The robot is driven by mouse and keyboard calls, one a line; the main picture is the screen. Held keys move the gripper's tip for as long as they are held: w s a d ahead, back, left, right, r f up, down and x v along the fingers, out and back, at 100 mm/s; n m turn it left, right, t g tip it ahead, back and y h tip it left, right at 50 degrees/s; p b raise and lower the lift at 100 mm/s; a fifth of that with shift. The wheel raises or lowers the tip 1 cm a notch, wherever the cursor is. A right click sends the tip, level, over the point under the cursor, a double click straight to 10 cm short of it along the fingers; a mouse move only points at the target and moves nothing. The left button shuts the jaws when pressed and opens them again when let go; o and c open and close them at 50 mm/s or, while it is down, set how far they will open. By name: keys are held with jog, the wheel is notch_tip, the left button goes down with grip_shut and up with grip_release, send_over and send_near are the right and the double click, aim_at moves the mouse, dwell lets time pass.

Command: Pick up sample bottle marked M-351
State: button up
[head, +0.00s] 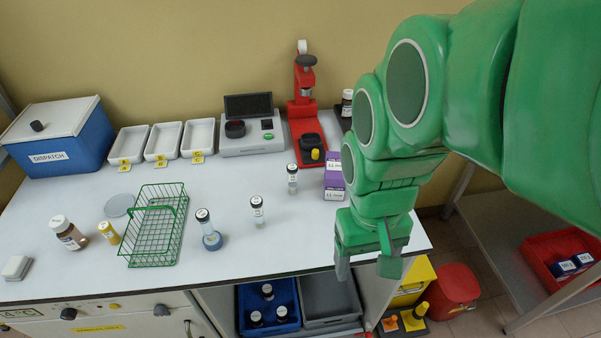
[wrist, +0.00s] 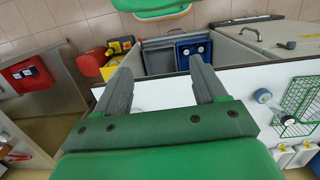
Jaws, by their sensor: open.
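No marking M-351 can be read on any bottle. Three small clear bottles with dark caps stand on the bench in the head view: a back one (head: 292,180), a middle one (head: 257,213) and one in a blue ring (head: 206,226). A brown bottle (head: 70,235) and a yellow bottle (head: 109,233) are at the left.
A green wire basket (head: 155,252) stands on the bench. White trays (head: 163,142), a blue dispatch box (head: 60,140), a grey instrument (head: 250,140), a red press (head: 304,110) and purple boxes (head: 334,181) line the back. A grey crate (head: 329,297) is beside the blue crate.

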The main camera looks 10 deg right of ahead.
jog(key=w+a+f+n+t+y, duration=0.1)
jog(key=w+a+f+n+t, duration=0.2)
jog(key=w+a, duration=0.95)
jog(key=w+a+f+n+t+y, duration=0.2)
jog(key=w+a+f+t, duration=0.15)
jog(key=w+a, duration=0.9)
jog(key=n+t+y, duration=0.3)
jog(key=n+y, duration=0.2)
jog(key=y, duration=0.3)
send_near(57, 222)
jog(key=x, duration=0.5)
jog(key=shift+d+f, duration=0.2)
jog(key=shift+f, duration=0.1)
jog(key=shift+x, duration=3.8)
jog(key=shift+f, duration=0.1)
jog(key=c, duration=1.1)
